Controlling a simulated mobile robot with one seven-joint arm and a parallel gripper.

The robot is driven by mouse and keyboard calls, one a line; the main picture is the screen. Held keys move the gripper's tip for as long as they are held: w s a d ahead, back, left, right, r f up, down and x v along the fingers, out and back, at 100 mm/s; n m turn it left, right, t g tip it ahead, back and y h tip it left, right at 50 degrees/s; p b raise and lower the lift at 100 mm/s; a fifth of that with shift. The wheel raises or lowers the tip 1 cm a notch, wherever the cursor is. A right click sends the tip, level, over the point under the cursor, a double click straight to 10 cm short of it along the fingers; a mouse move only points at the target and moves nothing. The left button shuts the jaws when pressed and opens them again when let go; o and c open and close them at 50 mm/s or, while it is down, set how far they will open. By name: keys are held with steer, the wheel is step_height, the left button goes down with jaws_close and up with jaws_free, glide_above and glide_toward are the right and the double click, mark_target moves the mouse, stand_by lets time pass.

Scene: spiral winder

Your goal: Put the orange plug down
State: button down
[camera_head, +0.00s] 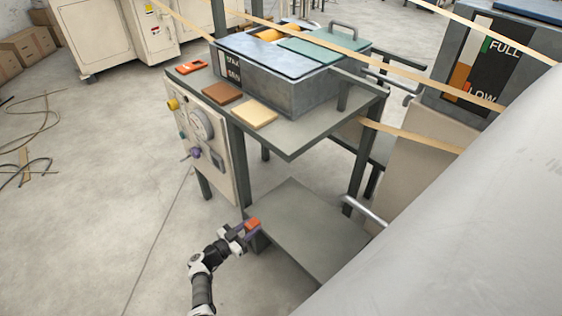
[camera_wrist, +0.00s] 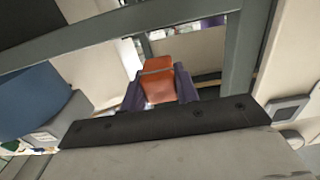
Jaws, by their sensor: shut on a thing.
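The orange plug (camera_head: 253,224) is held at the end of my gripper (camera_head: 247,229), in the lower middle of the head view. In the wrist view the orange plug (camera_wrist: 158,80) sits between the two dark purple fingers of my gripper (camera_wrist: 160,92). My gripper is shut on it. The plug is beside the left corner of the low grey shelf (camera_head: 305,225) of the machine stand. I cannot tell whether it touches the shelf.
The upper table (camera_head: 300,135) carries a brown block (camera_head: 222,93), a tan block (camera_head: 254,113), an orange piece (camera_head: 191,67) and a lidded grey box (camera_head: 290,85). A control panel (camera_head: 212,140) hangs on its left side. Dark legs stand around the shelf; the shelf top is clear.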

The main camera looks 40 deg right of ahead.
mark_target(279, 212)
steer(key=d+b, duration=0.1)
steer(key=d, duration=0.2)
steer(key=d+b, duration=0.2)
steer(key=d, duration=0.1)
steer(key=d+b, duration=0.1)
steer(key=d, duration=0.3)
steer(key=shift+w+f, duration=0.15)
steer(key=shift+w, duration=0.25)
steer(key=d+b, duration=0.2)
steer(key=d+f+b, duration=0.1)
steer(key=d+b, duration=0.1)
steer(key=shift+w+f+b, duration=0.15)
steer(key=shift+b, duration=0.15)
steer(key=shift+f, duration=0.1)
steer(key=shift+a+f+b, duration=0.1)
steer(key=shift+f+b, duration=0.4)
